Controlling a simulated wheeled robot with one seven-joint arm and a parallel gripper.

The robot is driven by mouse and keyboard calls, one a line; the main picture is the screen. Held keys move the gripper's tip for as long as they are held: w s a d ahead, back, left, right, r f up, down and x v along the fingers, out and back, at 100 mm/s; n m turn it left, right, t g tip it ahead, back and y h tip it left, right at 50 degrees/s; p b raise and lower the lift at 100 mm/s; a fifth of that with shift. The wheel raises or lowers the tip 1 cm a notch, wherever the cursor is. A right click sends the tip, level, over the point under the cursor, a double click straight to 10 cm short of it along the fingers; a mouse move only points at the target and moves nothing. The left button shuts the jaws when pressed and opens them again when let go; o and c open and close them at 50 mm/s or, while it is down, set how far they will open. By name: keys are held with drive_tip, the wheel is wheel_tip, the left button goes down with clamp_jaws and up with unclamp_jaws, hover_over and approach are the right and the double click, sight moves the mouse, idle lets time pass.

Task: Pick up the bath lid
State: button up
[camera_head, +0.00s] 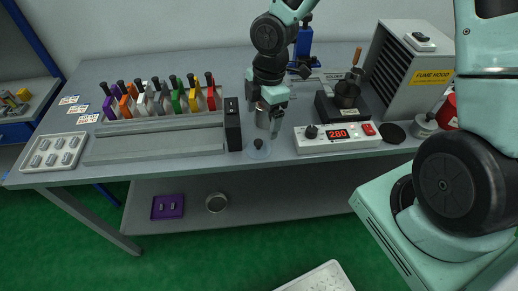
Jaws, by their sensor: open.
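A round, pale, see-through lid with a black knob (258,150) lies at the front edge of the bench; it looks like the bath lid. My gripper (269,124) points down just above and behind it in the picture, with its jaws open and empty. The fingers look apart from the knob, but the exact gap is hard to judge. A grey cylinder behind the fingers is partly hidden.
A controller reading 280 (337,137) stands right of the lid, with a dark pot (346,95) behind it. A black upright block (232,125) stands close on the left. A black disc (392,134) lies farther right. The fume hood (405,75) is at the back right.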

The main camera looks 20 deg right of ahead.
sight(258, 142)
drive_tip(key=f, duration=0.6)
drive_tip(key=a+f, duration=0.1)
drive_tip(key=f, duration=0.2)
drive_tip(key=shift+s+a+f, duration=0.1)
drive_tip(key=shift+f, duration=0.05)
drive_tip(key=c, duration=1)
